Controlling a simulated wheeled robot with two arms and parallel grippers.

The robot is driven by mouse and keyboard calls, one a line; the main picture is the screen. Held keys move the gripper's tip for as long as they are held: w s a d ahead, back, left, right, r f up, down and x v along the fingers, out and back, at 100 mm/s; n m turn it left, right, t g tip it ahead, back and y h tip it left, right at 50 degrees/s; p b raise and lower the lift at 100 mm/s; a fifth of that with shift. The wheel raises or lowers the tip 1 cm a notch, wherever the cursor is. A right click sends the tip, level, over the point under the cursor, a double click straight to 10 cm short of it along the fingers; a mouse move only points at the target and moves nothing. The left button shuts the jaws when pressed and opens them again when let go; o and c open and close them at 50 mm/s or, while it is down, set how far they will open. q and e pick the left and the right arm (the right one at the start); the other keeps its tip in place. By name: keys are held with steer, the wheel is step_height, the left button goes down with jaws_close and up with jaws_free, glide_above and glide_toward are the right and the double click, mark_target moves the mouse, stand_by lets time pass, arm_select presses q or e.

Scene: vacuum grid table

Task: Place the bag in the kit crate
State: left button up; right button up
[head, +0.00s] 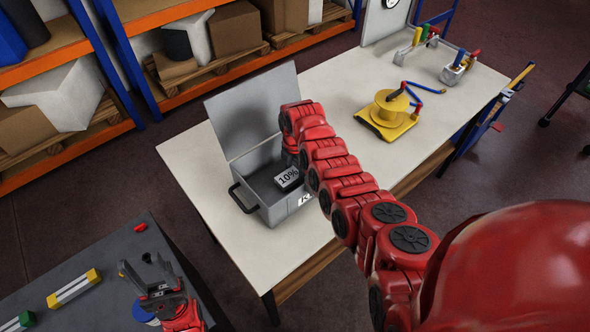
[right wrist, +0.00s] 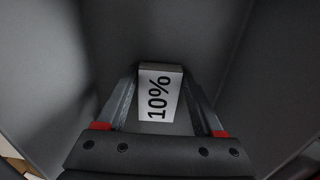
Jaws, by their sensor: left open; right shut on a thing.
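The kit crate (head: 262,210) is a grey box on the white table, its lid (head: 250,108) standing open at the back. The bag (head: 288,179) is small with a pale label reading "10%". In the head view it shows within the crate's opening, near the right side. My right gripper (right wrist: 160,98) is shut on the bag (right wrist: 158,95), a finger on each side, with grey crate walls around it. Whether the bag touches the crate floor is hard to tell. In the head view my right arm hides most of that gripper. My left gripper (head: 147,272) is open and empty above the dark table.
The white table (head: 215,185) also holds a yellow device (head: 391,112) and a rack with coloured handles (head: 453,68) to the right. The dark table (head: 100,245) at lower left holds yellow-ended bars (head: 74,288) and small parts. Shelves with boxes stand behind.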

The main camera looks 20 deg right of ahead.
steer(key=shift+f, duration=0.25)
steer(key=shift+f, duration=0.2)
steer(key=o, duration=1.4)
steer(key=shift+c, duration=0.2)
steer(key=shift+r, duration=0.1)
